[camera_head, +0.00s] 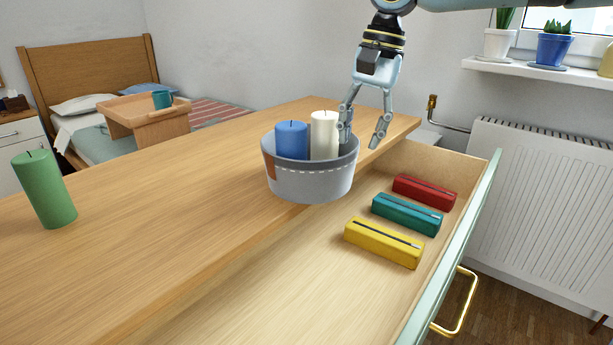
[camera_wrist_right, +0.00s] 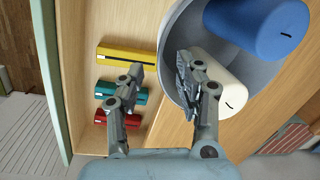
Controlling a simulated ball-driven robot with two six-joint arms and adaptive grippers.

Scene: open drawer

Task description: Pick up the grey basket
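The grey basket (camera_head: 312,184) is at the front edge of the wooden dresser top, partly overhanging the open drawer in the head view. It is round, with a white stitched line and a brown patch, and holds a blue candle (camera_head: 291,140) and a white candle (camera_head: 324,135). My right gripper (camera_head: 361,143) points down at the basket's right rim. Its fingers are apart, one inside the rim beside the white candle and one outside. The wrist view also shows the basket's grey rim (camera_wrist_right: 168,57) between the spread fingers. My left gripper is out of view.
The open drawer (camera_head: 270,300) holds red (camera_head: 424,192), teal (camera_head: 407,214) and yellow (camera_head: 384,243) boxes right of the basket. A green candle (camera_head: 44,188) stands at the far left of the dresser top. The top between it and the basket is clear.

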